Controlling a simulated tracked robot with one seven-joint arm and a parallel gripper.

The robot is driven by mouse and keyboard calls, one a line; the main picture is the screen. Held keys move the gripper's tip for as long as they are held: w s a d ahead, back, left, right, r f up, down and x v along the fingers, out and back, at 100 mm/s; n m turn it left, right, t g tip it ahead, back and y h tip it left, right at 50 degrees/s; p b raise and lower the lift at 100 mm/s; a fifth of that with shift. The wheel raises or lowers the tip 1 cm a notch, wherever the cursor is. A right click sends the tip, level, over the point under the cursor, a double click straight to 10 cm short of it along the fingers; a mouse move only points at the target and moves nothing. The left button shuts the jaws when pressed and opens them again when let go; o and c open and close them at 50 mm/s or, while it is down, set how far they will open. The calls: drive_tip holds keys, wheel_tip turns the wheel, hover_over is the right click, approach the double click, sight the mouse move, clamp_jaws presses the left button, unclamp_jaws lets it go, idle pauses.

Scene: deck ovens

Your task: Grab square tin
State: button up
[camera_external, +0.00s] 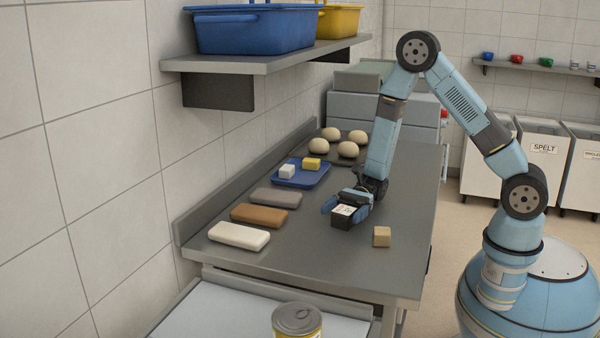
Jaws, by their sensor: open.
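A small square tin (342,220), dark with a pale, marked top, stands on the grey metal worktop (325,262). My gripper (345,205) is low over the worktop at the tin. Its blue fingers are open, one on the left and one on the right of the tin. I cannot tell whether either finger touches it. The back of the tin is hidden by my gripper.
A beige cube (382,237) stands close to the right. White (239,236), brown (259,215) and grey (276,197) blocks lie to the left. Behind are a blue tray (316,180) and dough balls (348,149). A round can (297,321) is in front.

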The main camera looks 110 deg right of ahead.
drive_tip(key=shift+w+a, duration=0.25)
drive_tip(key=shift+w, duration=0.15)
drive_tip(key=shift+c, duration=0.4)
drive_tip(key=c, duration=1.1)
